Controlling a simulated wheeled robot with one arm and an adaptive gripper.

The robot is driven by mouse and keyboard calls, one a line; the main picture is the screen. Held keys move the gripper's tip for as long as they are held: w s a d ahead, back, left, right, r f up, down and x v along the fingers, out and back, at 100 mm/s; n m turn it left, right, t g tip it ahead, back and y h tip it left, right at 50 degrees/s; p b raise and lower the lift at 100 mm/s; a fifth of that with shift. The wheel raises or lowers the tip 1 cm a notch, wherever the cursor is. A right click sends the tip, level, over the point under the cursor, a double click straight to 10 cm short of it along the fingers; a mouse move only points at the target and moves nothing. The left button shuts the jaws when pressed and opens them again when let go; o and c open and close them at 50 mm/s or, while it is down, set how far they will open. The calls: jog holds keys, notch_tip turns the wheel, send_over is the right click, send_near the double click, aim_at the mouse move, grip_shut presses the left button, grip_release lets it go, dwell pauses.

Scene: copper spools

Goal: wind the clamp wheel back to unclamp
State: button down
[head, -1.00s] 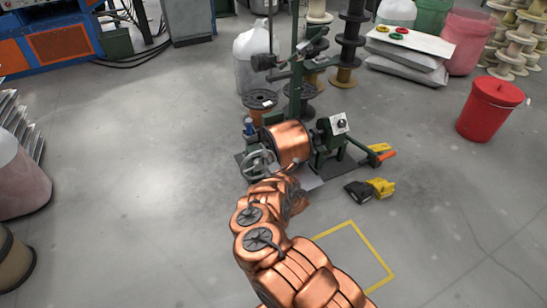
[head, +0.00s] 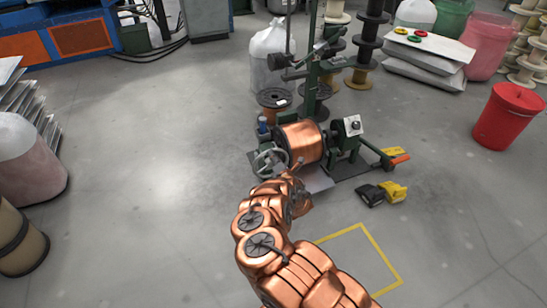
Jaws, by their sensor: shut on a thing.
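The clamp wheel (head: 269,161) is a grey-green spoked handwheel on the left end of the winding machine, facing me. A spool of bright copper wire (head: 302,142) sits just to its right, held between the machine's end stands. My copper-coloured arm reaches up from the bottom of the head view. My gripper (head: 281,178) is at the lower right rim of the wheel and is shut on it. The fingers are small here and mostly covered by my wrist, so the exact grip does not show. The wheel's lower edge is partly hidden.
A yellow and black pedal (head: 382,193) lies on the floor right of the machine, near an orange-tipped lever (head: 399,160). A yellow floor outline (head: 372,243) is beside my arm. A red bin (head: 507,116) stands at the right. Open floor lies to the left.

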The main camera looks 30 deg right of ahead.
jog(key=shift+w+a, duration=0.1)
jog(key=shift+a, duration=0.1)
jog(key=c, duration=1.1)
grip_release()
jog(key=shift+o, duration=0.9)
jog(key=shift+d, duration=0.15)
jog(key=s, duration=1.2)
jog(key=shift+a, duration=0.4)
jog(key=shift+s, duration=0.1)
